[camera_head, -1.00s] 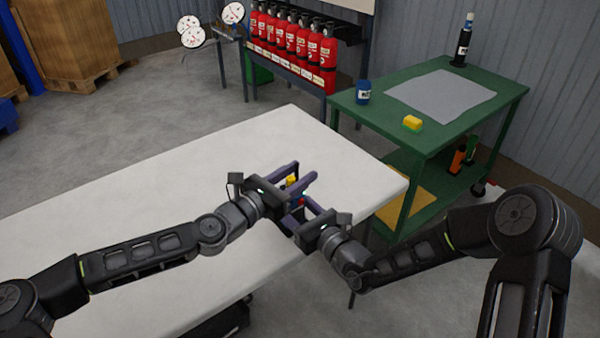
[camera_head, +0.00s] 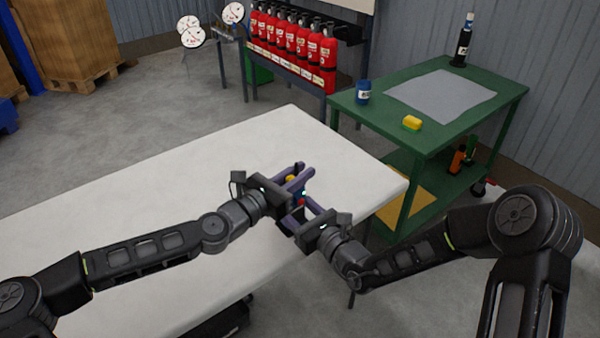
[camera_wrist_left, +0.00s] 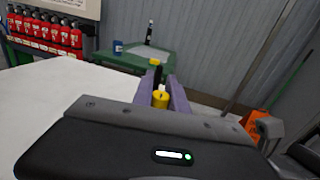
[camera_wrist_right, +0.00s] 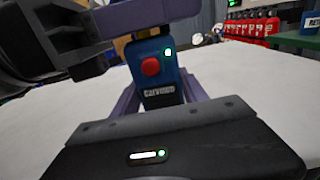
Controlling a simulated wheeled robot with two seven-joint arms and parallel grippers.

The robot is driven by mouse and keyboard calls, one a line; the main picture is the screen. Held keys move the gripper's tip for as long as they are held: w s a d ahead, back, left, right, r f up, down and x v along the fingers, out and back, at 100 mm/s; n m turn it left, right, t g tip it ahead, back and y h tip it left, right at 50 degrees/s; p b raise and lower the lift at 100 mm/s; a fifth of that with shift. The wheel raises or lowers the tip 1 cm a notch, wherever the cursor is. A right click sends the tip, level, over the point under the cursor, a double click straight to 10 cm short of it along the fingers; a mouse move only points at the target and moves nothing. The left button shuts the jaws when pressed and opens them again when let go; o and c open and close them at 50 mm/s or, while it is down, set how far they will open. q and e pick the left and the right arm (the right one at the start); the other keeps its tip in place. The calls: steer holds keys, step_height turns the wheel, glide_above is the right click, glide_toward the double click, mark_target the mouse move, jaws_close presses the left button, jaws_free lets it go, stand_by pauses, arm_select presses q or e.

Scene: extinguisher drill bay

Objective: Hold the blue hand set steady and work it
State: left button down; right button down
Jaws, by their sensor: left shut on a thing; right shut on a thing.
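The blue hand set (camera_wrist_right: 160,85) stands between my grippers above the white table. In the right wrist view its blue face shows a red button, a lit green lamp and a dark label with white lettering. My right gripper (camera_head: 299,207) is shut on its body from both sides. My left gripper (camera_head: 303,172) is shut on the yellow part (camera_wrist_left: 160,99) at the top of the set, with a dark upright piece beyond it. The yellow part also shows small between the purple fingers in the head view (camera_head: 290,178). My fingers hide much of the set there.
The white table (camera_head: 140,205) is otherwise bare. A green cart (camera_head: 345,103) behind it carries a blue can (camera_head: 362,92), a yellow block (camera_head: 412,122), a grey mat (camera_head: 440,95) and a dark bottle (camera_head: 462,42). Red extinguishers (camera_head: 298,45) stand in a row at the back.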

arm_select(q)
steer(key=shift+d+m+g+h, duration=0.1)
steer(key=shift+m+g+h, duration=0.2)
steer(key=shift+g+h, duration=0.15)
steer(key=shift+s+d+m+g+h, duration=0.1)
steer(key=shift+s+m+g+h, duration=0.1)
steer(key=shift+m+g+h, duration=0.8)
steer(key=m+g, duration=0.1)
steer(key=m+g+h, duration=0.1)
steer(key=g, duration=0.1)
steer(key=m+g, duration=0.1)
steer(key=g, duration=0.1)
steer(key=shift+s+d+f+h, duration=0.15)
steer(key=shift+s+d+h, duration=0.1)
steer(key=shift+s, duration=0.1)
steer(key=m+g, duration=0.1)
steer(key=g, duration=0.1)
steer(key=s+m+g, duration=0.1)
steer(key=m+g, duration=0.1)
steer(key=g, duration=0.1)
steer(key=shift+m+h, duration=0.3)
steer(key=shift+h, duration=0.1)
steer(key=shift+s+m+g, duration=0.25)
steer(key=shift+m+g, duration=0.65)
steer(key=shift+g, duration=0.65)
steer(key=c, duration=1.3)
jaws_free()
